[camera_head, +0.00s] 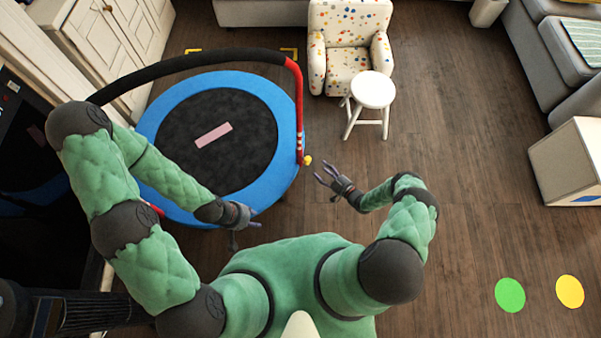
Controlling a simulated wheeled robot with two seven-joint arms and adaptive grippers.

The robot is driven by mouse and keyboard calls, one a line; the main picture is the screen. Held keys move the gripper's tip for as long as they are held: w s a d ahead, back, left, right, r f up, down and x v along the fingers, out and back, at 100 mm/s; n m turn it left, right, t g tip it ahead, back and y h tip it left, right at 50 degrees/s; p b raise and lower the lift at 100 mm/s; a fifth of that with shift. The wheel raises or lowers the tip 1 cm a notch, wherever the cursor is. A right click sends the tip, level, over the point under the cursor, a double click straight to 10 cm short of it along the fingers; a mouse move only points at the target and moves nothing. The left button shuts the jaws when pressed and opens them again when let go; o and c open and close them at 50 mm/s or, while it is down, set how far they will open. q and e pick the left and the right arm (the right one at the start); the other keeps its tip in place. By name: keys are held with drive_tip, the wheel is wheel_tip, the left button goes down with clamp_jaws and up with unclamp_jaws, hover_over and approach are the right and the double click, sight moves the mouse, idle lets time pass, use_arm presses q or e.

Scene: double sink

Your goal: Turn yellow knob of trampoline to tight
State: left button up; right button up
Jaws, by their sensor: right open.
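The trampoline (239,87) has a blue rim, a black mat and a curved handlebar, black with a red section at the right. The yellow knob (308,160) sits low on the red post (299,120) at the trampoline's right side. How far the knob is turned cannot be seen. My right gripper (322,174) is open and empty, a little below and right of the knob, apart from it in the picture. My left gripper (245,231) is by the trampoline's lower rim; its fingers are small and dark, and their opening is unclear.
A pink strip (213,136) lies on the trampoline mat. A white stool (373,90) stands before a spotted armchair (349,40). A white cabinet (110,40) is at upper left. A green disc (510,295) and a yellow disc (570,291) lie on the floor.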

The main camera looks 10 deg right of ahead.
idle(0.6)
drive_tip(key=a+r+m+g+h+p, duration=0.25)
drive_tip(key=a+r+m+g, duration=0.35)
drive_tip(key=r, duration=0.4)
drive_tip(key=s+a+r+m+g+h, duration=0.1)
drive_tip(key=s+a+r+g, duration=0.2)
drive_tip(key=s+r, duration=0.4)
drive_tip(key=s+a+r+m+g+h, duration=0.1)
drive_tip(key=s+a+r+m+g, duration=0.1)
drive_tip(key=s+r, duration=0.6)
drive_tip(key=s+a+g, duration=0.1)
drive_tip(key=s+g, duration=0.1)
drive_tip(key=s, duration=0.4)
drive_tip(key=shift+a+r+m+p, duration=0.15)
drive_tip(key=shift+r+m+p, duration=0.1)
drive_tip(key=shift+m+p, duration=0.05)
